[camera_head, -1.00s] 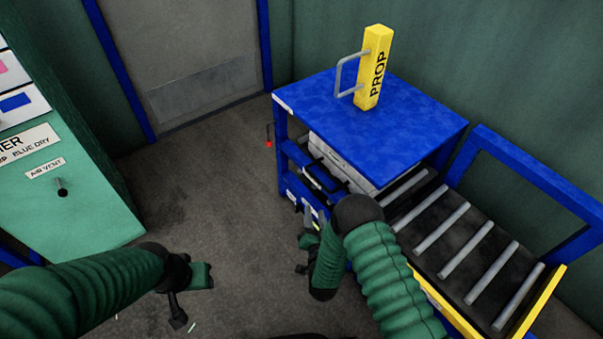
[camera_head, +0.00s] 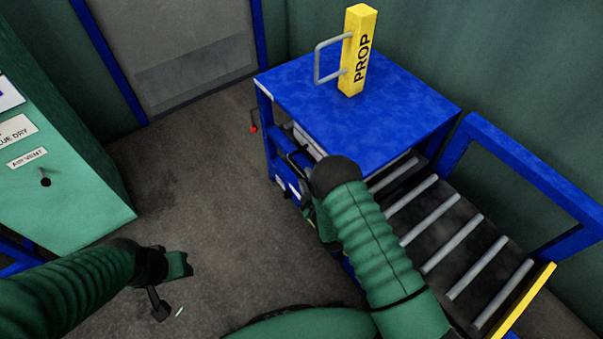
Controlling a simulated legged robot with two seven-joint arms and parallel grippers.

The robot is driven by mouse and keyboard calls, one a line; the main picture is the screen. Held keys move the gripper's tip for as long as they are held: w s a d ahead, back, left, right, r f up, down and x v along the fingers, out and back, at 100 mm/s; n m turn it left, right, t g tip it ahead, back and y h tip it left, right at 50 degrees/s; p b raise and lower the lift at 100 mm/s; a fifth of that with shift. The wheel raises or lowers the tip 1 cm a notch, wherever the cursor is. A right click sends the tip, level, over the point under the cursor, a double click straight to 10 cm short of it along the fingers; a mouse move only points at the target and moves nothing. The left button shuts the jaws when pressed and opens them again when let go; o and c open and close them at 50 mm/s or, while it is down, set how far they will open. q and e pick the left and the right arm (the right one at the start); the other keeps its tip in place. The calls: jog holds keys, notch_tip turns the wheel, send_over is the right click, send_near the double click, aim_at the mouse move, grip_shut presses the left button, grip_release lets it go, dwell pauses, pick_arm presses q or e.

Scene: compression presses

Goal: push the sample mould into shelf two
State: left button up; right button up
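A blue shelf unit (camera_head: 390,120) stands right of centre. Under its top, a pale grey slab (camera_head: 308,145), which looks like the sample mould, shows as a thin strip; the rest is hidden by the top and my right arm. My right gripper (camera_head: 322,218) is low at the unit's front left side, mostly hidden behind my forearm, so its fingers and any contact cannot be made out. My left gripper (camera_head: 170,285) hangs over the floor at lower left, away from the unit, with nothing visible in it. Its opening is unclear.
A yellow PROP block (camera_head: 358,50) with a grey handle stands on the blue top. A roller conveyor (camera_head: 455,245) with a blue frame adjoins at right. A green machine (camera_head: 60,185) stands at left. The floor (camera_head: 200,190) between is clear.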

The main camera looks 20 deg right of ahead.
aim_at(301, 170)
jog(key=x, duration=0.1)
jog(key=b+x, duration=0.1)
jog(key=x, duration=0.2)
jog(key=shift+w+a+f, duration=0.15)
jog(key=shift+w+a, duration=0.1)
jog(key=shift+w, duration=0.35)
pick_arm(q)
jog(key=shift+a+f, duration=0.15)
jog(key=shift+f, duration=0.4)
jog(key=shift+a+f, duration=0.15)
jog(key=shift+f, duration=0.4)
jog(key=shift+d, duration=0.1)
pick_arm(e)
jog(key=shift+d, duration=0.1)
grip_shut()
jog(key=shift+a+f, duration=0.1)
jog(key=shift+a, duration=0.15)
